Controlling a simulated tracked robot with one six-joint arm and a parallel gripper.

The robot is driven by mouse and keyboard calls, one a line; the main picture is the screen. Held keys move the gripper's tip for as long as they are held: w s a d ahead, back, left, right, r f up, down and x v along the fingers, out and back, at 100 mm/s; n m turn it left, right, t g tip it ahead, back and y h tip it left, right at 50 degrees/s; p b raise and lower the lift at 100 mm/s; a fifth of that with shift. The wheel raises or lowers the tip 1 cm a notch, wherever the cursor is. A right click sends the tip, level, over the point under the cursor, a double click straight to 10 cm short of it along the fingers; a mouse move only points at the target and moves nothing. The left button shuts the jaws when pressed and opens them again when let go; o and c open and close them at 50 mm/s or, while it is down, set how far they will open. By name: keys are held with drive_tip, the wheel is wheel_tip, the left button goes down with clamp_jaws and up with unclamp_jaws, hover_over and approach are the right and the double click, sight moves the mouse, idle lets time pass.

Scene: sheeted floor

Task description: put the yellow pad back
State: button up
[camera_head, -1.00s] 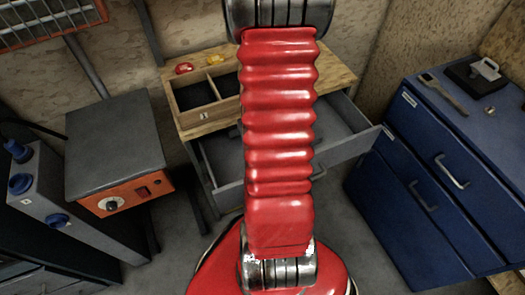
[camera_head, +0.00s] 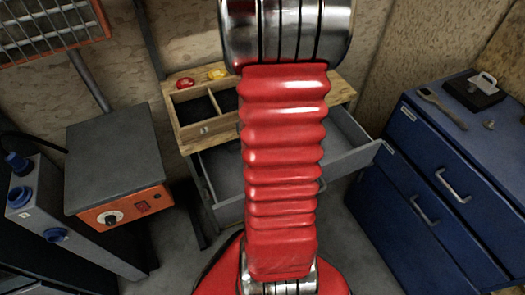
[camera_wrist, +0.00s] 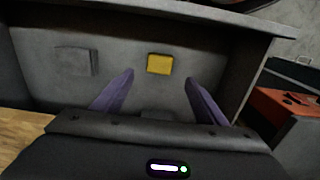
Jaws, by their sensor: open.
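The yellow pad (camera_wrist: 159,64) is a small square lying in an open grey drawer, near the middle of the wrist view. A grey pad of similar shape (camera_wrist: 73,61) lies to its left in the drawer. My gripper (camera_wrist: 159,80) is open, with its two purple fingers apart and pointing into the drawer. The pad appears between and just beyond the fingertips, and nothing is between them. I cannot tell the exact gap to it. In the head view the open drawer (camera_head: 350,158) is partly covered by my red arm, which hides the gripper and the pad.
A blue cabinet (camera_head: 430,185) stands right; an orange-fronted grey box (camera_head: 115,160) stands left.

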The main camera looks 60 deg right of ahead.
drive_tip(key=shift+w, duration=0.1)
drive_tip(key=w+a+r+n+t+h, duration=0.1)
drive_tip(key=w+a+r+n, duration=0.1)
drive_tip(key=w+a+r, duration=0.35)
drive_tip(key=w+a+r+n+t, duration=0.1)
drive_tip(key=w+a+r, duration=0.1)
drive_tip(key=a+r, duration=0.6)
drive_tip(key=s+a+r+n+t, duration=0.1)
drive_tip(key=s+a+r, duration=0.1)
drive_tip(key=a+r, duration=0.3)
drive_tip(key=s+a+r+n+t+y, duration=0.1)
drive_tip(key=a+r, duration=0.4)
drive_tip(key=a, duration=0.6)
drive_tip(key=shift+s+a+r+n+t, duration=0.25)
drive_tip(key=shift+s+r+n+t, duration=0.1)
drive_tip(key=shift+s+n+t, duration=0.35)
drive_tip(key=shift+c, duration=0.2)
